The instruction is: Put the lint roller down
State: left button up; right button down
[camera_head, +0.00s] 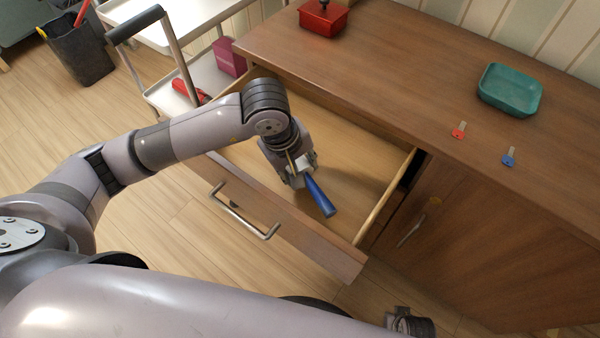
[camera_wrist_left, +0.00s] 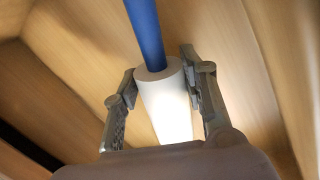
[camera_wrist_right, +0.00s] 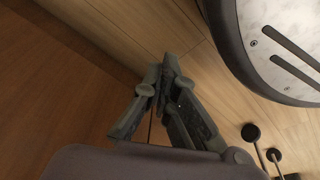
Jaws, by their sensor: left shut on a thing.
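The lint roller has a blue handle (camera_head: 320,197) and a white roll. In the left wrist view the white roll (camera_wrist_left: 166,105) sits between the fingers of my left gripper (camera_wrist_left: 160,85), which is shut on it, with the blue handle sticking out past the fingertips. In the head view my left gripper (camera_head: 297,172) is over the open, bare-looking drawer (camera_head: 365,165). I cannot tell whether the roller touches the drawer floor. My right gripper (camera_wrist_right: 163,72) is shut and looks empty, low in front of the wooden cabinet.
On the cabinet top (camera_head: 420,75) are a red box (camera_head: 322,20), a teal dish (camera_head: 510,90), a red-headed key (camera_head: 458,130) and a blue-headed key (camera_head: 509,157). A white trolley (camera_head: 170,95) stands left of the drawer. A dark bin (camera_head: 78,52) is farther left.

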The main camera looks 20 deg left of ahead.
pick_arm(q)
jog(key=shift+f, duration=1.25)
pick_arm(e)
jog(key=shift+w+r, duration=0.4)
jog(key=shift+r, duration=0.1)
pick_arm(q)
jog(key=shift+f, duration=0.1)
jog(key=o, duration=1)
pick_arm(e)
jog(key=shift+s+r, duration=0.15)
jog(key=shift+r, duration=0.1)
jog(key=shift+r, duration=0.1)
pick_arm(q)
jog(key=p+v, duration=0.1)
jog(key=v, duration=1.1)
pick_arm(e)
jog(key=s+f, duration=0.2)
jog(key=f, duration=0.2)
jog(key=shift+s+d+f, duration=0.15)
jog(key=shift+s+f, duration=0.05)
jog(key=shift+s, duration=0.2)
